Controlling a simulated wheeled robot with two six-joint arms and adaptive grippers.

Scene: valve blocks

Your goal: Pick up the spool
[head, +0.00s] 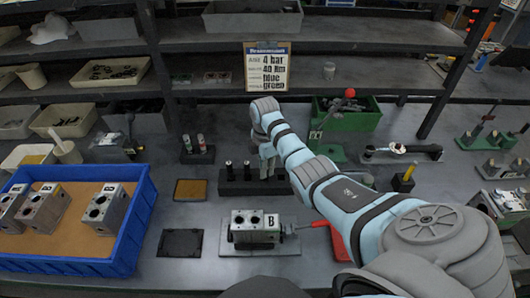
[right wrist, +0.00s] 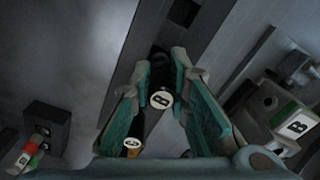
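Two dark spools (head: 229,168) stand upright in a long black rack (head: 235,188) at the middle of the bench in the head view; my right gripper hides the rack's right part. My right gripper (head: 268,172) points down over that end. In the right wrist view, a dark spool with a round white "B" cap (right wrist: 161,100) lies between the fingers of my right gripper (right wrist: 161,65), with small gaps visible beside it. Another dark capped spool (right wrist: 132,147) shows by the left finger. A valve block marked B (head: 255,226) sits on a grey plate. My left gripper is not seen.
A blue tray (head: 130,232) with several metal blocks stands at the left. A small stand with red- and green-marked pieces (head: 196,148) is behind the rack. Shelves rise at the back.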

